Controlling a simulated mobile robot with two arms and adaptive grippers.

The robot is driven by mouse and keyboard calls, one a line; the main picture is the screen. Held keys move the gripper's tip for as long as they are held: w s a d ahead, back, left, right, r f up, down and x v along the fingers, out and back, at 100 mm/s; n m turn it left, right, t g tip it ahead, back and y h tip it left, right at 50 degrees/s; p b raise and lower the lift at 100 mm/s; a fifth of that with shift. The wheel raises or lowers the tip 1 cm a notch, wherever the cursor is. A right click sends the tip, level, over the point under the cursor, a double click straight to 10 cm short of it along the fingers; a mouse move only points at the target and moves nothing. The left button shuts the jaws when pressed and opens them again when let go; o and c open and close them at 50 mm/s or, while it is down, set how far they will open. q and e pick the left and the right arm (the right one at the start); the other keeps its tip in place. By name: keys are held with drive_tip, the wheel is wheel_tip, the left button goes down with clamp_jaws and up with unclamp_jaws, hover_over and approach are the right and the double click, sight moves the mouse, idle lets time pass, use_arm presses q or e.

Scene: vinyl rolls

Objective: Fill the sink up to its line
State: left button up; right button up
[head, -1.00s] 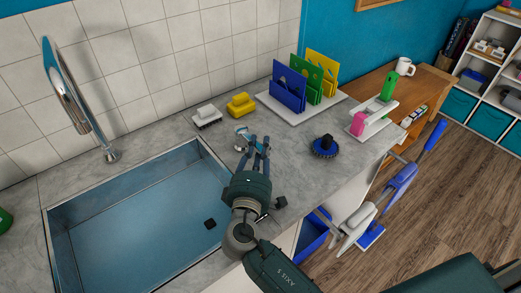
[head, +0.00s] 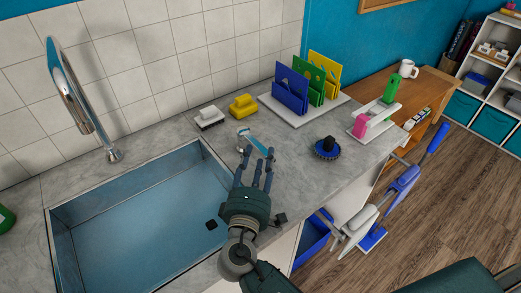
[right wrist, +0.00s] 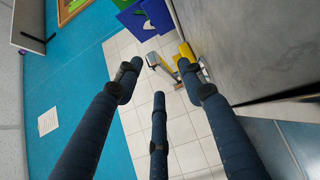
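The sink (head: 52,228) is a wide basin set in the grey counter at left. Its inside looks blue; I cannot tell whether it holds water, and I cannot make out a fill line. The chrome tap (head: 72,95) arches over the sink from the back, with no visible stream. A small silver and light-blue handled item (head: 255,142) lies on the counter right of the sink. My right gripper (head: 255,158) is open, its fingers spread just in front of this item; the right wrist view shows the fingers apart and empty. My left gripper is out of view.

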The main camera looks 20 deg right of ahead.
drive_tip(key=v, duration=0.8)
drive_tip(key=shift+s, duration=0.1)
drive_tip(key=shift+f, duration=0.1)
